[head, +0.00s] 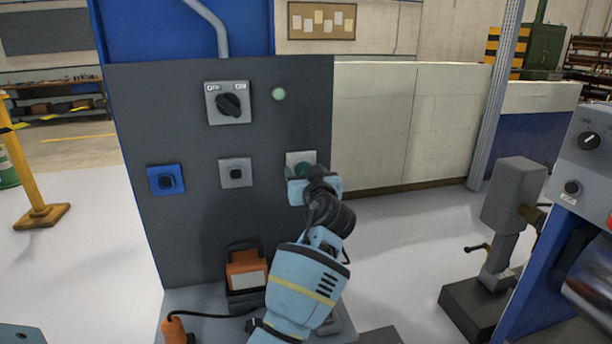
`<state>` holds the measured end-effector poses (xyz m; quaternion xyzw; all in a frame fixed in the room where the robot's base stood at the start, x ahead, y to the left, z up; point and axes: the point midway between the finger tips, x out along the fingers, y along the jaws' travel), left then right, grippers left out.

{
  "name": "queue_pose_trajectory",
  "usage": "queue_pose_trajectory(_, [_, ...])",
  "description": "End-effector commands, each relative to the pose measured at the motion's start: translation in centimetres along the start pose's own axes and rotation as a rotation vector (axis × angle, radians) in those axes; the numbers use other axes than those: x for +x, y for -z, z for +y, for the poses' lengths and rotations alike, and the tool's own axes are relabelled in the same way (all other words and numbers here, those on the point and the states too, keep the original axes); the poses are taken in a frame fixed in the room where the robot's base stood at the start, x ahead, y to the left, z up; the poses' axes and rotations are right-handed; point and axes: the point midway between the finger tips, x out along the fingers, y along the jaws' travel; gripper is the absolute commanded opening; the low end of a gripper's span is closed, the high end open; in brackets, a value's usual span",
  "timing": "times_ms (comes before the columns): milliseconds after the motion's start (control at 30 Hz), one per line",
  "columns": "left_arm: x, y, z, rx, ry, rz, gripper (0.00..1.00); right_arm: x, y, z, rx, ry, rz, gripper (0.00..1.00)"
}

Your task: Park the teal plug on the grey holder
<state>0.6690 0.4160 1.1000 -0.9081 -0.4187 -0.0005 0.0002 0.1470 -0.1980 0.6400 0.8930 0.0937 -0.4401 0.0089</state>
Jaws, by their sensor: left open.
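The teal plug (305,169) is at a pale plate (293,158) on the right of the dark panel, mostly hidden behind my left gripper (313,183). My left gripper is open, its light blue fingers right at the plug. I cannot tell whether they touch it. The grey holder (236,172) is a square plate with a dark centre, in the middle of the panel, left of the gripper. It holds nothing that I can see. My right gripper is not in view.
A blue holder (166,180) is left on the panel and a rotary switch (229,103) above. A green lamp (278,94) is beside the switch. An orange box (247,272) sits low on the panel; an orange corded piece (175,328) is at lower left.

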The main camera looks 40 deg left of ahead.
Motion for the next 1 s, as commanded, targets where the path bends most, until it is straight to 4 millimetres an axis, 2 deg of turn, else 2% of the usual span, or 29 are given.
queue_pose_trajectory(467, [0.01,-0.01,-0.03,0.0,0.0,0.0,0.62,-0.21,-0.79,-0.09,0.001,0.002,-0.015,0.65])
queue_pose_trajectory(900, [0.01,0.0,-0.04,0.0,0.0,0.0,0.04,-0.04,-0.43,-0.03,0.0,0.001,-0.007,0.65])
queue_pose_trajectory(1000, [-0.03,0.05,-0.03,0.0,0.0,0.001,0.03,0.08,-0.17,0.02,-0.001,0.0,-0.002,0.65])
